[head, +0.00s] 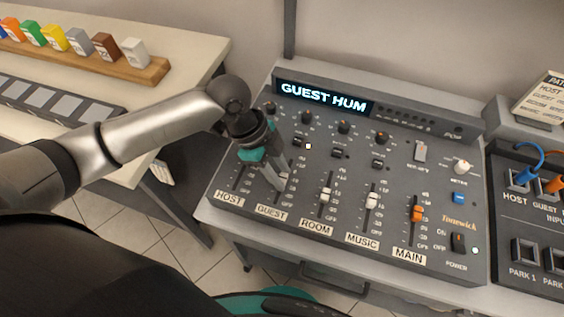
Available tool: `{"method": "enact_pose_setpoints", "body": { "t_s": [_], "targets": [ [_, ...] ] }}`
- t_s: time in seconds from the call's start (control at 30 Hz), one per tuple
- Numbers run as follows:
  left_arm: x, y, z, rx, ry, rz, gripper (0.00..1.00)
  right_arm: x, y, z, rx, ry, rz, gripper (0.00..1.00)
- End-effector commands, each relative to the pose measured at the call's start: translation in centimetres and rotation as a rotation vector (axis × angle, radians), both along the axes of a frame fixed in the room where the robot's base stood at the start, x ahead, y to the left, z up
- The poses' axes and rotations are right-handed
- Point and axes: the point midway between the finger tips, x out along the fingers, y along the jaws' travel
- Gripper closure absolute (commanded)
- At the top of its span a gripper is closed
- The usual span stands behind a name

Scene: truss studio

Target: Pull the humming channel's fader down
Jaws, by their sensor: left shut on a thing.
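The grey mixer (400,262) has a lit display (323,97) that reads "GUEST HUM". Its labelled faders are HOST, GUEST, ROOM, MUSIC and MAIN. My left gripper (279,184) comes down over the GUEST channel, above the GUEST label (270,212), and is shut on the GUEST fader cap (284,178). The cap is mostly hidden by the fingers; it appears around the middle to upper part of its slot. The HOST fader is hidden or unclear beside the gripper. My right gripper is not in view.
The pale ROOM fader (325,195), pale MUSIC fader (372,200) and orange MAIN fader (416,212) stand close to the right. A patch panel (520,222) with blue and orange cables is at the far right. Coloured blocks sit on a wooden rack (150,72) at upper left.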

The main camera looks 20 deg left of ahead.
Motion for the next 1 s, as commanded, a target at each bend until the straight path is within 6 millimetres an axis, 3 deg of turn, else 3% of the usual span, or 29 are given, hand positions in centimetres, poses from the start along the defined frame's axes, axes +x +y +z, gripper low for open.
{"method": "enact_pose_setpoints", "body": {
  "t_s": [0.03, 0.3, 0.8, 0.83, 1.0],
  "targets": [
    [-1.0, 0.1, 0.4, 0.003, 0.009, -0.003, 1.00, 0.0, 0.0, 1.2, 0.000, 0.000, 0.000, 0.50],
    [-4.1, 0.2, 0.3, 0.002, 0.010, -0.002, 1.00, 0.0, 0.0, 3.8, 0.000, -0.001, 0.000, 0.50],
    [-5.2, 0.1, 0.0, 0.000, 0.011, -0.005, 1.00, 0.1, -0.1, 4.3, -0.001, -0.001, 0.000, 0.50],
    [-5.3, 0.1, 0.0, 0.000, 0.011, -0.005, 0.60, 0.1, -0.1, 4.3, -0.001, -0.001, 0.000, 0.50],
    [-5.2, 0.1, 0.0, 0.000, 0.010, -0.004, 0.41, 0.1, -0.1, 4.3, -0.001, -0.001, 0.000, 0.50]
  ]
}}
